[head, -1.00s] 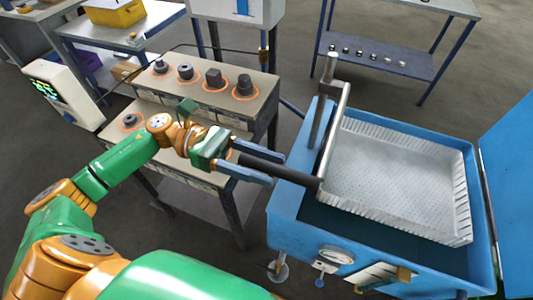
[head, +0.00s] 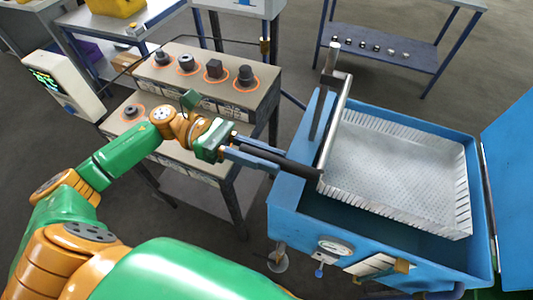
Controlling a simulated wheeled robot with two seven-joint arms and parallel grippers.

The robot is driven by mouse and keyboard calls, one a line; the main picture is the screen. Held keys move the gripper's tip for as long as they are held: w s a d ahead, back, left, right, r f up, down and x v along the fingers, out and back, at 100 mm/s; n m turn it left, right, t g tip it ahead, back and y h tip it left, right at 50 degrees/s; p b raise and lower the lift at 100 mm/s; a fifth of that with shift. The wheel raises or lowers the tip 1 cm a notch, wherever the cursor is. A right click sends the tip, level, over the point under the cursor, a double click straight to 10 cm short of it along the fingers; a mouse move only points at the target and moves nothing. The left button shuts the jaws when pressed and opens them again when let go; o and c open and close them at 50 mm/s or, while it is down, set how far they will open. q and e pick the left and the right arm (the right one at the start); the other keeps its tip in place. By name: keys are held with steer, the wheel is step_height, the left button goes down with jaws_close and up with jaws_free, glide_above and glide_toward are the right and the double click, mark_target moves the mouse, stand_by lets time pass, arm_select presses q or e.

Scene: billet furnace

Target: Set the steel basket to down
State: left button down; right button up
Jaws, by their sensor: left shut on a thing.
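The steel basket (head: 390,175) is a shallow perforated metal tray inside the blue tank (head: 300,225) at the right. Its rim sits close to the tank's top edge. A grey metal bar frame (head: 335,125) runs along its left side, with a dark handle (head: 295,169) sticking out to the left. My left gripper (head: 262,160) has its fingers on this handle and is shut on it. My right gripper is not in view.
A stepped bench with several dark metal parts in orange rings (head: 245,76) stands left of the tank. The open blue lid (head: 512,180) is at the far right. A gauge (head: 335,246) is on the tank's front. A blue-legged table (head: 390,50) stands behind.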

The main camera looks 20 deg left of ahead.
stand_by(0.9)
arm_select(q)
step_height(320, 180, down, 24)
steer(key=b, duration=2.7)
steer(key=shift+r+b, duration=0.15)
steer(key=shift+b, duration=0.2)
steer(key=c, duration=0.7)
jaws_free()
steer(key=shift+r, duration=0.1)
steer(key=a+b, duration=0.2)
steer(key=a, duration=0.5)
steer(key=shift+w, duration=0.1)
